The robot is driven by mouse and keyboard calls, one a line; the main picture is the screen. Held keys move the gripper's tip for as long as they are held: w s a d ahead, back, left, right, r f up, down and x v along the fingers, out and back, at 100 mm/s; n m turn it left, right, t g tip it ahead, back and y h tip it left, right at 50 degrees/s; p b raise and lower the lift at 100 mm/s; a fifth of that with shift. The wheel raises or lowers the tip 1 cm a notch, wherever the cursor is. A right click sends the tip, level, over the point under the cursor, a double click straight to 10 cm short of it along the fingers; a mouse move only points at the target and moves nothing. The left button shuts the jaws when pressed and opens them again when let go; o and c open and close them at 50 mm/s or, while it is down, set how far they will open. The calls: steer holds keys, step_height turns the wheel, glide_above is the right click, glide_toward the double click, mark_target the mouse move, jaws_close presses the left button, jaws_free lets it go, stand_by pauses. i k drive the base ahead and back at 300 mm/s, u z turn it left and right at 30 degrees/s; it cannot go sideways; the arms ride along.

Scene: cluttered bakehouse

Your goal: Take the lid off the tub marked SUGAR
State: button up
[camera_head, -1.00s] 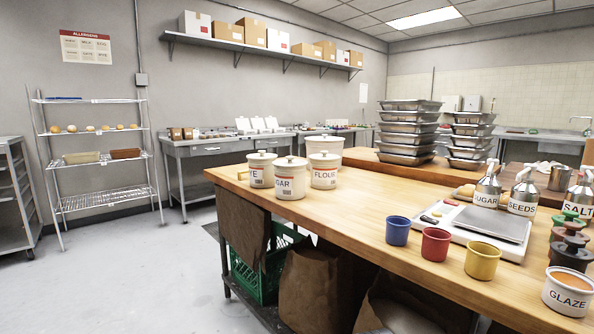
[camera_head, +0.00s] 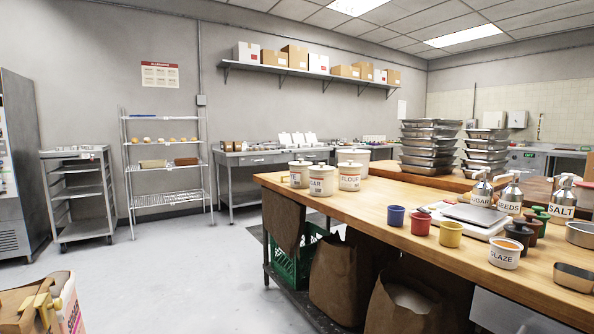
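The white tub marked SUGAR (camera_head: 321,186) stands upright near the far left end of the wooden-topped table. Its lid (camera_head: 320,167) is on, with a small knob on top. Only part of its lettering shows. Beside it stand the FLOUR tub (camera_head: 350,182) on the right and another lidded tub (camera_head: 299,178) on the left, slightly behind, its label partly hidden. A larger white tub (camera_head: 353,155) is behind. A small metal-topped dispenser (camera_head: 481,194) at the table's right also reads SUGAR.
The wooden table (camera_head: 400,198) holds blue, red and yellow cups, a scale (camera_head: 470,217) and a GLAZE pot (camera_head: 506,256). Paper sacks (camera_head: 333,282) and a green crate (camera_head: 290,268) sit below. The floor (camera_head: 170,270) left of the table is clear.

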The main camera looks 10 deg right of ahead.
mark_target(322, 167)
steer(key=u, duration=0.75)
steer(key=i, duration=2.2)
steer(key=z, duration=1.15)
steer(key=i, duration=0.75)
steer(key=z, duration=0.85)
